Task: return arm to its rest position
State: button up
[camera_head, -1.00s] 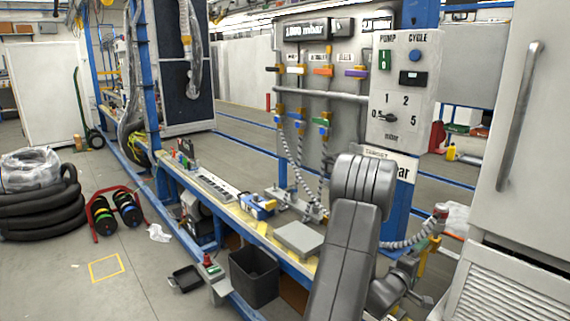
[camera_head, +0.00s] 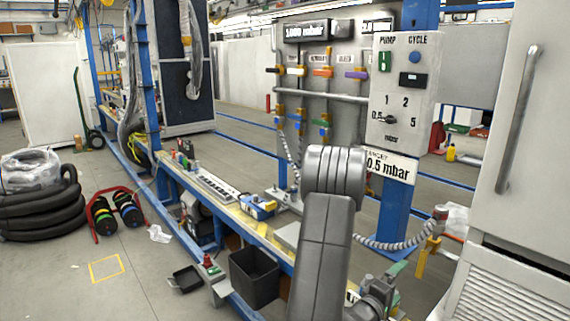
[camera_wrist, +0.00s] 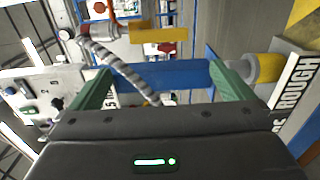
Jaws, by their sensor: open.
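My gripper (camera_wrist: 165,84) is open, its two green fingers wide apart at left and right in the wrist view, with nothing between them that I can see held. In the head view my grey arm rises from the bottom edge in front of the workbench and hides part of it. My gripper's end (camera_head: 392,288) shows low at the right of the arm, partly cut off by the bottom edge. A grey ribbed hose (camera_wrist: 118,66) lies beyond the fingers, apart from them as far as I can tell. It also shows in the head view (camera_head: 385,244).
The pump panel (camera_head: 402,92) stands behind the arm, with a "0.5 mbar" sign (camera_head: 390,167) below it. A white cabinet (camera_head: 520,130) stands close at right. A yellow handle (camera_head: 427,258) hangs at the hose end.

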aim_at(416, 275)
jog(key=x, duration=1.3)
jog(key=shift+d+b, duration=0.1)
jog(key=shift+b, duration=0.2)
jog(key=shift+w+a+r+m+p, duration=0.25)
jog(key=shift+r+m, duration=0.55)
jog(key=shift+m, duration=2.25)
jog(key=shift+w+a+r+m+p, duration=0.1)
jog(key=shift+w+a+r+m, duration=0.5)
jog(key=shift+m, duration=2.4)
jog(key=shift+s+a+r+m+p, duration=0.15)
jog(key=shift+r+m, duration=0.85)
jog(key=shift+m, duration=2.05)
jog(key=shift+w+a, duration=0.1)
